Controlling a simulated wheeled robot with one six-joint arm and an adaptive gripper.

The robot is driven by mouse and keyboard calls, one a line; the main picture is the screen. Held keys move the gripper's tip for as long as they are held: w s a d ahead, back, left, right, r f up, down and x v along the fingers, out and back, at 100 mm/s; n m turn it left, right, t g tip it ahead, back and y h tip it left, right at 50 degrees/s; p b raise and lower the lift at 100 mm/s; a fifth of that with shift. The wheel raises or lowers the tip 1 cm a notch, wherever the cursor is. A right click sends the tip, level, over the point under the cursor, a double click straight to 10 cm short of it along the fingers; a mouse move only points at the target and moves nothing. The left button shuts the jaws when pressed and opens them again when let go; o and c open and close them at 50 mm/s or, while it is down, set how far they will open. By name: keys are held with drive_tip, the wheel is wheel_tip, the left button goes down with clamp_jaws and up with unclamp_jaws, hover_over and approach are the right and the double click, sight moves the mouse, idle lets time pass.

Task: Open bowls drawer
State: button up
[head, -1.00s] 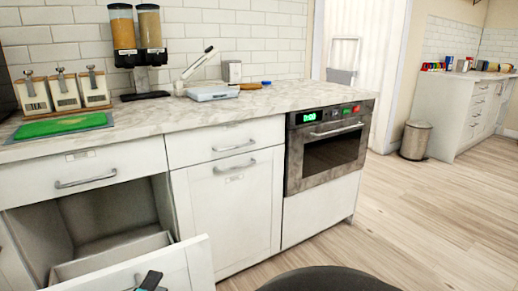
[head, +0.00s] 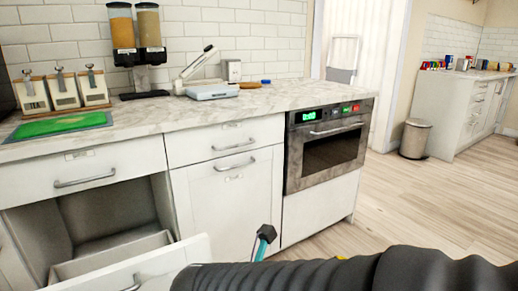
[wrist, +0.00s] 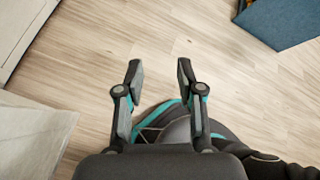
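A lower white drawer (head: 165,262) at the left of the counter stands pulled out. Its front panel shows at the bottom of the head view, and a dark cavity shows behind it. Its contents and any label are not readable, so I cannot tell if it is the bowls drawer. My gripper (head: 263,241) is to the right of the drawer front, apart from it, before the cabinet door. In the wrist view my gripper (wrist: 159,70) has its two fingers spread with nothing between them, above the wooden floor.
A shut upper drawer (head: 85,178) sits above the open one. Another shut drawer (head: 226,139) and a cabinet door (head: 230,205) are to its right, then an oven (head: 327,143). Clear floor (head: 420,210) lies at the right.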

drive_tip(key=s+d+m+y, duration=0.3)
drive_tip(key=d+m+y, duration=0.1)
drive_tip(key=m, duration=1.1)
drive_tip(key=s+d+r+m+g+y, duration=0.1)
drive_tip(key=s+d+m+y, duration=0.3)
drive_tip(key=m, duration=1.1)
drive_tip(key=shift+d+y, duration=0.3)
drive_tip(key=shift+d, duration=0.3)
